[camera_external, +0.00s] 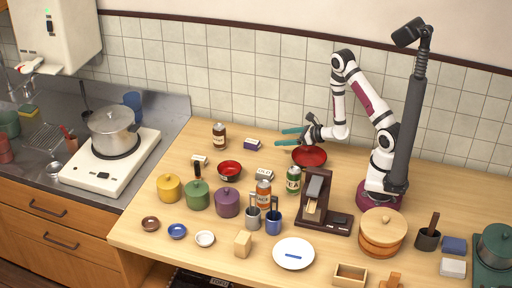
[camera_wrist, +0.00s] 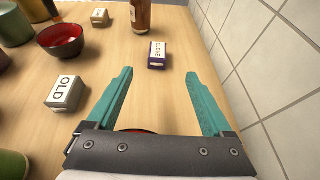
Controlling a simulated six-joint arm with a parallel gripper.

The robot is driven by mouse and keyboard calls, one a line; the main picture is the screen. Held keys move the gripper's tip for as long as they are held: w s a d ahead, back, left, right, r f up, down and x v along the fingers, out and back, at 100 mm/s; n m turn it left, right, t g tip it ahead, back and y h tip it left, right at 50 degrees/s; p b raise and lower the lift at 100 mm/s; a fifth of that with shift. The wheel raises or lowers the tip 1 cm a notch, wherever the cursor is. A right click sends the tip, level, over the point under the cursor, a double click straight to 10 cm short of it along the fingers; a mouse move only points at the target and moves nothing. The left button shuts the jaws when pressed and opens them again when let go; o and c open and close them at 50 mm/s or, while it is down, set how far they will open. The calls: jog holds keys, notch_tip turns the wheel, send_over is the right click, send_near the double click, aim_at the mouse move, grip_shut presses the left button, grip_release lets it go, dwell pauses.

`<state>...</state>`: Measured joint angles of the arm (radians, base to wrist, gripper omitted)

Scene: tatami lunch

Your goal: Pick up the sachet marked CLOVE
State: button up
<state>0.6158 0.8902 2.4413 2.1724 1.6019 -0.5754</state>
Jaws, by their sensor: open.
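The sachet marked CLOVE (camera_wrist: 157,55) is a small purple packet with a pale label. It lies on the table ahead of my gripper in the wrist view, between the lines of the two fingers. In the external view the purple sachet (camera_external: 252,144) lies near the back edge, left of my gripper (camera_external: 279,137). My gripper is open and empty, its teal fingers (camera_wrist: 158,78) apart on both sides of bare table. The sachet is beyond the fingertips and not touched.
A brown bottle (camera_wrist: 141,15) stands just behind the sachet. A box marked OLD (camera_wrist: 66,93) and a red bowl (camera_wrist: 61,41) are to the left. The tiled wall (camera_wrist: 265,60) is close on the right. A larger red bowl (camera_external: 309,156) sits under my wrist.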

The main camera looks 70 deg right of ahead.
aim_at(254, 142)
jog(key=x, duration=1.5)
jog(key=shift+a+f, duration=0.15)
jog(key=shift+f, duration=0.05)
grip_shut()
